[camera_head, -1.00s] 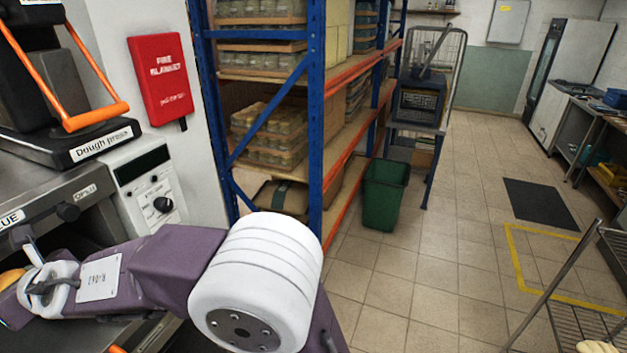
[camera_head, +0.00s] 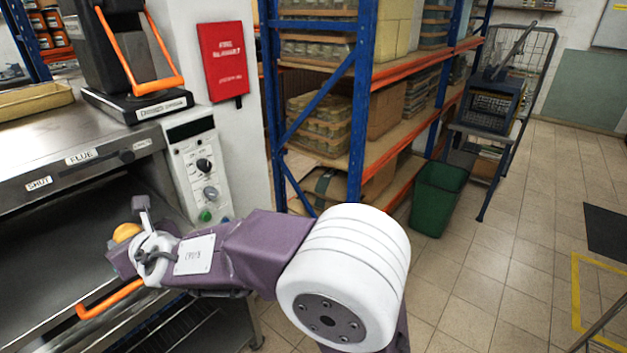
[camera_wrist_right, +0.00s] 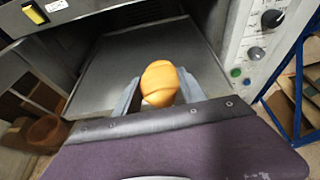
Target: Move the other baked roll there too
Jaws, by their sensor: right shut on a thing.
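My right gripper (camera_wrist_right: 160,98) is shut on a golden-brown baked roll (camera_wrist_right: 161,80), which sits between its two grey fingers in the right wrist view. The roll also shows in the head view (camera_head: 126,232), partly hidden by my right wrist. It is held in front of the oven, whose open chamber with a flat deck (camera_wrist_right: 140,60) lies beyond it. My left gripper is not in view. No second roll shows in these frames.
The oven control panel (camera_head: 197,165) stands right of the chamber, with an orange handle bar (camera_head: 108,300) low in front. A dough press (camera_head: 125,60) stands on top.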

